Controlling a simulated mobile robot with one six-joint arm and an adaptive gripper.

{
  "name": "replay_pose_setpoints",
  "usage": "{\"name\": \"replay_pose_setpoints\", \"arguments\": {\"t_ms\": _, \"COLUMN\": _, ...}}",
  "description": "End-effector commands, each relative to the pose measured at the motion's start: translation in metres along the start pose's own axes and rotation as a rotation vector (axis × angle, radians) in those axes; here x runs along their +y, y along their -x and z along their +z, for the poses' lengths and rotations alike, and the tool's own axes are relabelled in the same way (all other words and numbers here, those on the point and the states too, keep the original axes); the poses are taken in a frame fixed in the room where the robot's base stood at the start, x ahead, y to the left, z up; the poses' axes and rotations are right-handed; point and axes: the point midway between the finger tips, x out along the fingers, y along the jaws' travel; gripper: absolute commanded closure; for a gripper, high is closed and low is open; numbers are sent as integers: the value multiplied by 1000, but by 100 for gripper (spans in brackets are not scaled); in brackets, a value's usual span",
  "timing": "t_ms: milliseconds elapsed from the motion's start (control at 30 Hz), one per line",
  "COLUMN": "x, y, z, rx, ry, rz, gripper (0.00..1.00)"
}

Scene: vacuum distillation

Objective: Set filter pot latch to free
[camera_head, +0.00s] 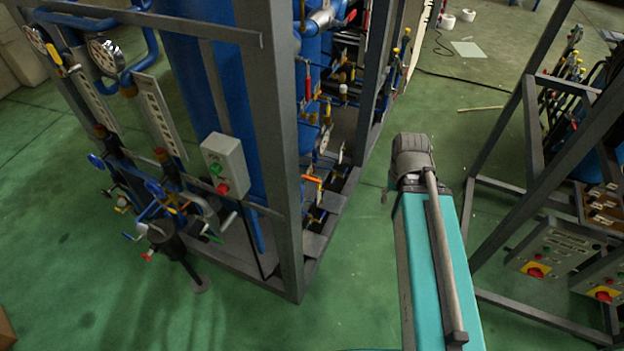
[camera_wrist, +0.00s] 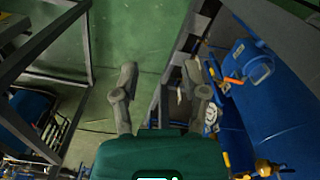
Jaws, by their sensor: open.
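I cannot make out a filter pot latch for certain. In the head view, a dark pot-like body (camera_head: 164,237) stands low at the front left of the blue rig, with small coloured levers around it; which part of it might be a latch is too small to tell. My gripper (camera_wrist: 160,90) shows in the wrist view with its two grey fingers wide apart and nothing between them. It points down past the rig's frame toward the green floor. In the head view my teal arm reaches forward on the right, away from the pot, and the gripper itself is hidden.
A grey control box (camera_head: 225,165) with green and red buttons hangs on the rig's frame. A grey corner post (camera_head: 275,150) stands between my arm and the pot. A second frame with red-knobbed panels (camera_head: 560,250) stands right. Green floor is clear between the frames.

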Motion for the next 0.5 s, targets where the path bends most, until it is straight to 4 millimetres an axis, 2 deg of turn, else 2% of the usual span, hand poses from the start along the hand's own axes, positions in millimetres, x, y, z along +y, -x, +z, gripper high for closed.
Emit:
{"name": "replay_pose_setpoints", "arguments": {"t_ms": 267, "x": -12, "y": -22, "z": -9, "rx": 8, "ry": -56, "rz": -58, "gripper": 43}}
{"name": "replay_pose_setpoints", "arguments": {"t_ms": 500, "x": -35, "y": -62, "z": -27, "rx": 12, "ry": -199, "rz": -194, "gripper": 43}}
